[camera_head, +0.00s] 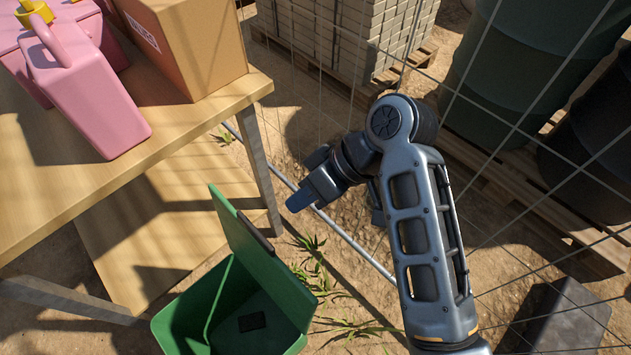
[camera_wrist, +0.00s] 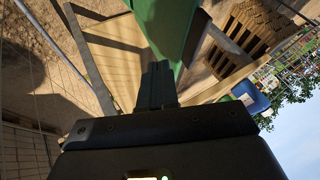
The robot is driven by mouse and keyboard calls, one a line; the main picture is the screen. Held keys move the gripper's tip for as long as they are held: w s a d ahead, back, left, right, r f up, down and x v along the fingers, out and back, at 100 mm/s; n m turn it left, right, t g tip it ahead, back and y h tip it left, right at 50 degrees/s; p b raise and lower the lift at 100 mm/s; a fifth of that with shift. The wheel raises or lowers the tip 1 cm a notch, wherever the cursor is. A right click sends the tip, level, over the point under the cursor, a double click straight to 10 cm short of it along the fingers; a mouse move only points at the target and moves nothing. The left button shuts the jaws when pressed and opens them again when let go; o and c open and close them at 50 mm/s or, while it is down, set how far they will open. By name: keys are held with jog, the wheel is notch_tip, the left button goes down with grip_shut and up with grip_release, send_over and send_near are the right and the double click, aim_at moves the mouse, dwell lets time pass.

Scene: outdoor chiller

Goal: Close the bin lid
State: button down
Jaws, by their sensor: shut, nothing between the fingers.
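A green bin (camera_head: 235,308) stands on the ground at the bottom of the head view, with its inside showing and a small dark patch on its floor. Its green lid (camera_head: 262,262) is raised and stands tilted along the bin's right side. My gripper (camera_head: 299,201) is shut and empty, to the right of the lid's upper end and apart from it in the head view. In the wrist view the shut fingers (camera_wrist: 157,84) point at a green surface that looks like the lid (camera_wrist: 166,25); whether they touch it cannot be told.
A wooden table (camera_head: 185,130) with pink jugs (camera_head: 85,85) and a cardboard box (camera_head: 190,45) stands to the left, its leg (camera_head: 262,175) near the lid. A wire fence (camera_head: 330,215) runs behind my arm. Barrels (camera_head: 525,60) and stacked blocks (camera_head: 350,35) stand beyond it.

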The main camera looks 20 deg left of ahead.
jog(key=shift+s+a+f+p, duration=0.3)
jog(key=shift+s+a, duration=0.25)
jog(key=shift+s, duration=0.2)
jog(key=shift+s+a+f+p, duration=0.2)
jog(key=shift+s+a+f, duration=0.25)
jog(key=shift+s, duration=0.35)
jog(key=shift+s+a+f+p, duration=0.25)
jog(key=shift+s+a, duration=0.35)
jog(key=shift+s, duration=0.15)
